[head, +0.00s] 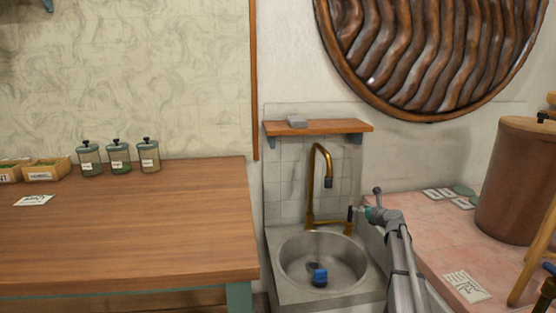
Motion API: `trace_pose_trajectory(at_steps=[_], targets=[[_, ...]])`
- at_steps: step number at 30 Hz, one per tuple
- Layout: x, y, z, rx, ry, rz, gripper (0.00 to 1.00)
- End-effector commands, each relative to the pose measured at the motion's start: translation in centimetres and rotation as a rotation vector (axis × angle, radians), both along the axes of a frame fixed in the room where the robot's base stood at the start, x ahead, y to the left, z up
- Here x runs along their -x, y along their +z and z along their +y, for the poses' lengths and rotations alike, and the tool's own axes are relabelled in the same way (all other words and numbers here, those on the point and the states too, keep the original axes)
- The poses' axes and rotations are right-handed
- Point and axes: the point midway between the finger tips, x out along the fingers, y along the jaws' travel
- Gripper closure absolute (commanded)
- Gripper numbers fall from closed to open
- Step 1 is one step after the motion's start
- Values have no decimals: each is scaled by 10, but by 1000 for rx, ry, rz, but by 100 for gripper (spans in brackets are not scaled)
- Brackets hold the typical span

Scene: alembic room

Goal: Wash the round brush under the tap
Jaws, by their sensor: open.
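A grey round sink basin (289,272) is set in a stone block at the middle of the head view. A brass tap (311,182) with a dark spout end arches over it. A small blue object with a dark part (319,276) lies in the basin, below and slightly left of the spout end. It may be the round brush, but it is too small to be sure. My gripper (358,213) is at the right of the tap's base, close to a small dark upright part there. Its fingers are small and partly hidden; it is open. I cannot tell whether it touches the tap.
A wooden shelf (340,127) with a grey block (297,121) is above the tap. A wooden counter (130,225) with several jars stands at the left. A pink tiled counter (440,240) with cards and a brown barrel (515,185) is at the right.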

Motion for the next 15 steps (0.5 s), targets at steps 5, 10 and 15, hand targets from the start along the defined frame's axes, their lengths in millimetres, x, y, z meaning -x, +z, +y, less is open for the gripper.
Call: trace_pose_trajectory(at_steps=[5,10,15], targets=[[4,-1,5,21,13,0,31],[14,-7,18,99,59,1,31],[29,-15,35,203,122,-1,31]])
